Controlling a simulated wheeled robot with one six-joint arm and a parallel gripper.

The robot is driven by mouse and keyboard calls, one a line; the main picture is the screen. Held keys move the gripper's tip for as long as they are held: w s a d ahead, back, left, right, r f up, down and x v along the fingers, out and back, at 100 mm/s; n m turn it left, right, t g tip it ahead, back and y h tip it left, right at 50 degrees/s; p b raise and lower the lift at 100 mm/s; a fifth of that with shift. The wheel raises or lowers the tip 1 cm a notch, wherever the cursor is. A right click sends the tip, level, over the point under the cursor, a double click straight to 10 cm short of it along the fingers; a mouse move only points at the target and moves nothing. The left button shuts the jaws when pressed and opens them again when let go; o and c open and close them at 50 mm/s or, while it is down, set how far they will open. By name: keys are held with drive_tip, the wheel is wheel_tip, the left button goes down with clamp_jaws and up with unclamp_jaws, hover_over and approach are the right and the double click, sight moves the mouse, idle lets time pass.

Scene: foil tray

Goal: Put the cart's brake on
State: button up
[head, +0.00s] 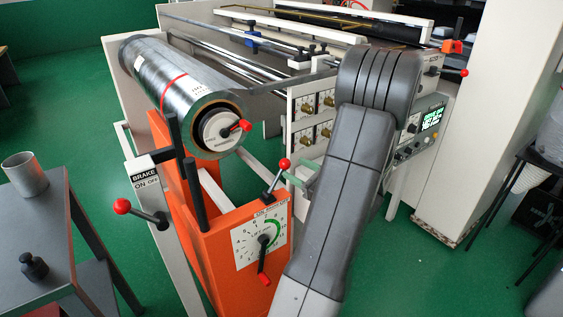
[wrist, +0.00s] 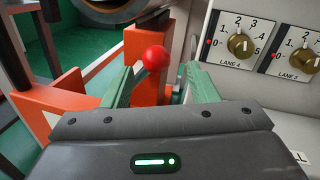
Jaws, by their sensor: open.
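A white post carries a sign (head: 145,180) reading BRAKE, ON at left and OFF at right. Below it a dark lever with a red ball (head: 122,206) points left. The orange cart (head: 185,225) stands beside the post under a large foil roll (head: 170,85). My gripper (head: 303,178) is open, with green fingers, near another red-ball lever (head: 284,164) at the cart's right top corner. In the wrist view a red ball (wrist: 155,57) shows between the open fingers (wrist: 160,72); I cannot tell whether they touch it. My arm hides part of the machine.
A dial (head: 262,242) with a red-tipped pointer is on the cart's front. Lane knobs (wrist: 241,44) are on the white panel right of my gripper. A grey table (head: 50,225) with a metal cup (head: 25,174) stands at left.

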sight(287, 165)
drive_tip(key=x, duration=0.6)
drive_tip(key=shift+w+a, duration=0.1)
drive_tip(key=shift+a, duration=0.35)
clamp_jaws()
